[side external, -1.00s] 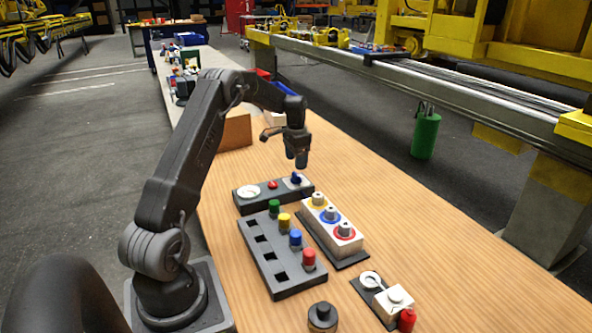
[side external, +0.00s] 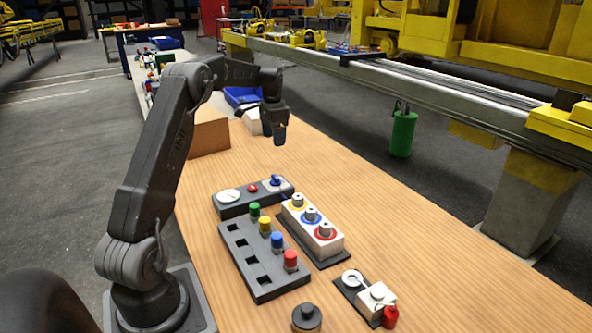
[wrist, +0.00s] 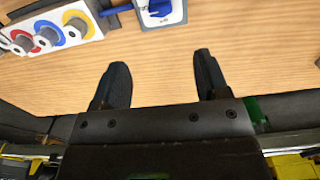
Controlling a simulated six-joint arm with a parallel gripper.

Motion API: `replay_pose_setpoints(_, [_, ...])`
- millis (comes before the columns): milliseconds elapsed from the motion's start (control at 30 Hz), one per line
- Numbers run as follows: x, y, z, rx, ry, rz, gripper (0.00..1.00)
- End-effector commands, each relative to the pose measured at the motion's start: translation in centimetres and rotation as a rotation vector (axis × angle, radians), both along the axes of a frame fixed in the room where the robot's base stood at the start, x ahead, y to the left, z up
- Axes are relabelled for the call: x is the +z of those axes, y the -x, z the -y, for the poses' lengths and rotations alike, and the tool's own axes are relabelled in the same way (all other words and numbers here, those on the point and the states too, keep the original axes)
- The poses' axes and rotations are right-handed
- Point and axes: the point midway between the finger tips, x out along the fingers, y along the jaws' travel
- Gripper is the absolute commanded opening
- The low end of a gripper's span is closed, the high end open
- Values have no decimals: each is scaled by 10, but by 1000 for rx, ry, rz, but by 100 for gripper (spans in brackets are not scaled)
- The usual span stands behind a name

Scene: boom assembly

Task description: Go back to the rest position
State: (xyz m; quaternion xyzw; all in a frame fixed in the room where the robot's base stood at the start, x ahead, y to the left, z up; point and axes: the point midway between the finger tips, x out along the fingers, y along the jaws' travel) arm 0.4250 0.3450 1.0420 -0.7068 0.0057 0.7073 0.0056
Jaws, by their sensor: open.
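My gripper (side external: 274,138) hangs in the air above the wooden table, beyond the grey panel with the gauge (side external: 255,197). In the wrist view my gripper (wrist: 163,85) shows two dark fingers set wide apart, with only bare wood between them. It holds nothing. In the wrist view a blue-handled part (wrist: 158,12) of the panel is ahead of the fingers, apart from them.
A grey rack (side external: 240,249) holds green, yellow, blue and red pegs. A white block with coloured rings (side external: 332,244) stands beside it. A small white fixture (side external: 374,297) and dark cylinder (side external: 307,318) are nearer. A cardboard box (side external: 211,136) and blue bin (side external: 240,97) stand behind.

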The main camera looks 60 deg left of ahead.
Motion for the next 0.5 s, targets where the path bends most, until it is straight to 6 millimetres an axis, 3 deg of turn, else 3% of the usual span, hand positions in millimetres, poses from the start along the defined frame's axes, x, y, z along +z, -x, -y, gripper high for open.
replay_pose_setpoints(167, [21, -5, 29, -5, -20, 22, 68])
replay_pose_setpoints(333, [69, -2, 109, -8, -61, 88, 68])
replay_pose_setpoints(500, [105, 25, 197, -5, -87, 171, 68])
